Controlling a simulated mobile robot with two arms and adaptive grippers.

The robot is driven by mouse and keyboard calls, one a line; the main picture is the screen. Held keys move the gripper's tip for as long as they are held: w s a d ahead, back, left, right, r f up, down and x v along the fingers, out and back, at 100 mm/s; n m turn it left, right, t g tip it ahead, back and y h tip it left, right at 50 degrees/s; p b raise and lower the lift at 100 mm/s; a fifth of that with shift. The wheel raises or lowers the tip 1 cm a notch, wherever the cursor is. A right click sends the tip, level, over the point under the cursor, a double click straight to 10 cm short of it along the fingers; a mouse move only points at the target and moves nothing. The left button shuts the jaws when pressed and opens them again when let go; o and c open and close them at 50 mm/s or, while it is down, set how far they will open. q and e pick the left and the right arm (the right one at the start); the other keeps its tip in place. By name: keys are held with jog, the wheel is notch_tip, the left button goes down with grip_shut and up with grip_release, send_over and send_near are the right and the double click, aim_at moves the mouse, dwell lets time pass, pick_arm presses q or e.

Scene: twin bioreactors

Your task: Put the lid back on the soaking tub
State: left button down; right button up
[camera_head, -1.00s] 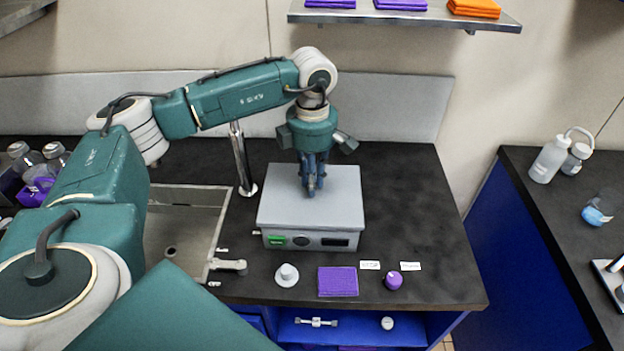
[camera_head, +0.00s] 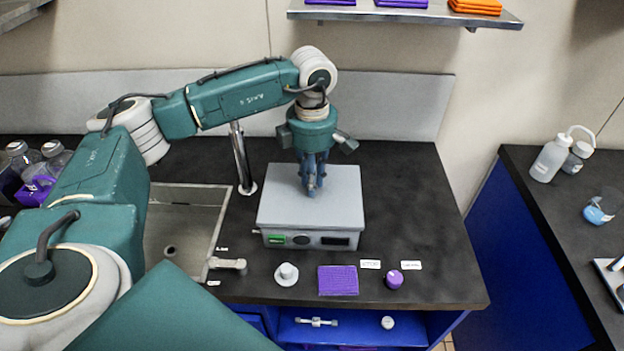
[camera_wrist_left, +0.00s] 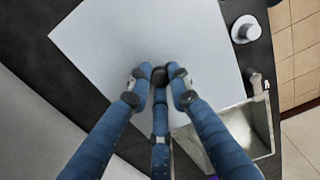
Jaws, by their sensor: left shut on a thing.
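The soaking tub (camera_head: 320,240) is a grey box with a green switch and a dark display on its front, standing on the black counter. Its flat pale grey lid (camera_head: 338,208) lies over the tub top and looks level. My left gripper (camera_head: 312,190) points down at the middle of the lid. In the left wrist view its blue fingers (camera_wrist_left: 160,80) are closed around a small dark knob (camera_wrist_left: 176,71) on the lid (camera_wrist_left: 130,38). The knob is mostly hidden by the fingers in the head view. My right gripper is not in view.
A sink (camera_head: 185,225) with a tap lies left of the tub. In front are a small grey knobbed piece (camera_head: 286,274), a purple mat (camera_head: 338,281) and a purple knob (camera_head: 393,279). The counter right of the tub is clear. A shelf (camera_head: 400,15) hangs above.

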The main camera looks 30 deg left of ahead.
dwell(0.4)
pick_arm(q)
jog(key=c, duration=1)
grip_release()
jog(key=shift+f, duration=0.1)
jog(key=shift+r+p, duration=2.05)
jog(key=shift+r, duration=1.45)
grip_shut()
jog(key=shift+f, duration=0.15)
